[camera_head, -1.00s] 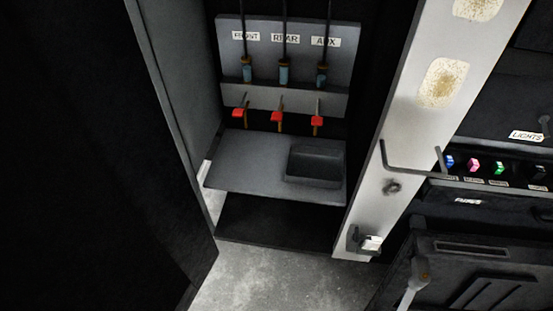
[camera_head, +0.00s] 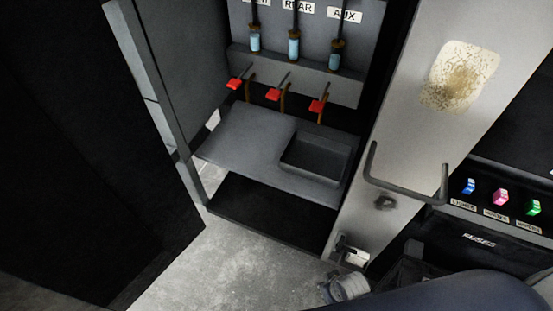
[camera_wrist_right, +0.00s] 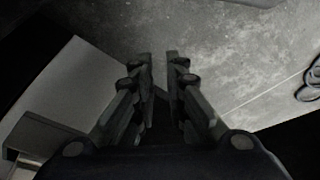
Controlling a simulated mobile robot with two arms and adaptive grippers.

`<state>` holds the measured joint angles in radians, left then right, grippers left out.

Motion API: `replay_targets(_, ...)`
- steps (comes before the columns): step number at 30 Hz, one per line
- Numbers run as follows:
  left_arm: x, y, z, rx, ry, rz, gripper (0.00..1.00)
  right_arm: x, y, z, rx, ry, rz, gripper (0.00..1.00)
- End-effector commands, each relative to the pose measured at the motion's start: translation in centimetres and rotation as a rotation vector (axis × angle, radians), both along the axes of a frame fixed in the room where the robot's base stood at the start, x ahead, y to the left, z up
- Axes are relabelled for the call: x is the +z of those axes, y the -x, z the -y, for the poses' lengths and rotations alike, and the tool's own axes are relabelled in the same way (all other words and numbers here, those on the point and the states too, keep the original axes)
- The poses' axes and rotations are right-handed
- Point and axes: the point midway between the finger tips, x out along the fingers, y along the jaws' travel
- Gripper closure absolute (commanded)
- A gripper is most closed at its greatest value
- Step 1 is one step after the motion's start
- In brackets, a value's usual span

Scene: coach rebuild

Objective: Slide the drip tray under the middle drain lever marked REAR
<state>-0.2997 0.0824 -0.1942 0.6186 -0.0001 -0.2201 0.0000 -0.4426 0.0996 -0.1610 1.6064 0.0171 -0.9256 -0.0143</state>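The drip tray (camera_head: 322,156), a shallow dark rectangular box, sits on the right part of the grey shelf (camera_head: 240,138) in the cabinet. It is below the right lever (camera_head: 317,105), under AUX. The middle drain lever (camera_head: 278,94) has a red handle and hangs below the REAR label (camera_head: 298,6); the shelf below it is bare. My right gripper (camera_head: 328,291) is at the bottom of the head view, low in front of the cabinet and apart from the tray. In the right wrist view its fingers (camera_wrist_right: 159,55) show a narrow empty gap over the floor. My left gripper is not in view.
A red left lever (camera_head: 238,82) hangs beside the middle one. A pale pillar with a protruding bar handle (camera_head: 405,192) stands right of the cabinet opening. An open door panel (camera_head: 165,90) bounds the left. Grey floor (camera_head: 235,275) is clear in front.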

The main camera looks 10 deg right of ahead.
Motion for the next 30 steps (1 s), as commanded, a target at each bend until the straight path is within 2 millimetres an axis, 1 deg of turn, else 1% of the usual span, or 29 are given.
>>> replay_targets(1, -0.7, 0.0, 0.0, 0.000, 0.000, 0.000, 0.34, 0.7, -0.7, -0.3, 0.002, -0.008, 0.016, 0.88)
replay_targets(5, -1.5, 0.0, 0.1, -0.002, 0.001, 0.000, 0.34, 3.6, -2.6, -1.3, 0.017, -0.034, 0.056, 0.88)
replay_targets(8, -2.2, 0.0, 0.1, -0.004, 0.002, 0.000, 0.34, 6.0, -4.2, -2.5, 0.038, -0.067, 0.103, 0.88)
replay_targets(10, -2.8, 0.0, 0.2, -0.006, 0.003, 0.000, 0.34, 7.9, -5.5, -3.7, 0.063, -0.100, 0.146, 0.88)
replay_targets(11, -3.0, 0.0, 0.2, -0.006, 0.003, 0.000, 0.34, 8.9, -6.1, -4.3, 0.076, -0.120, 0.172, 0.88)
replay_targets(15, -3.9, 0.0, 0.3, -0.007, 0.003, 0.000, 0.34, 13.4, -9.5, -8.2, 0.161, -0.228, 0.316, 0.88)
replay_targets(17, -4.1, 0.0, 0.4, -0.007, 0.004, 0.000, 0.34, 15.3, -10.9, -9.9, 0.198, -0.276, 0.386, 0.88)
replay_targets(18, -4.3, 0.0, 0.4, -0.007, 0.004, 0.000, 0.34, 16.6, -11.8, -11.1, 0.222, -0.309, 0.435, 0.88)
replay_targets(20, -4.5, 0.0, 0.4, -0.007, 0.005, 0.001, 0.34, 18.6, -13.2, -12.8, 0.254, -0.357, 0.513, 0.88)
replay_targets(21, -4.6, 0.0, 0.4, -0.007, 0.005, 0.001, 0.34, 19.9, -14.1, -13.9, 0.274, -0.390, 0.566, 0.88)
replay_targets(23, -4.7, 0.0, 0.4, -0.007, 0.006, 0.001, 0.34, 21.9, -15.5, -15.5, 0.298, -0.437, 0.651, 0.88)
replay_targets(24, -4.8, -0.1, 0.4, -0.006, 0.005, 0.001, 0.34, 23.3, -16.4, -16.5, 0.311, -0.468, 0.709, 0.88)
replay_targets(27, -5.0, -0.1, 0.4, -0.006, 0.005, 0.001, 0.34, 26.8, -18.6, -18.5, 0.324, -0.536, 0.852, 0.88)
replay_targets(30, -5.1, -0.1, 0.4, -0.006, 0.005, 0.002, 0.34, 29.8, -20.5, -19.7, 0.315, -0.589, 0.984, 0.88)
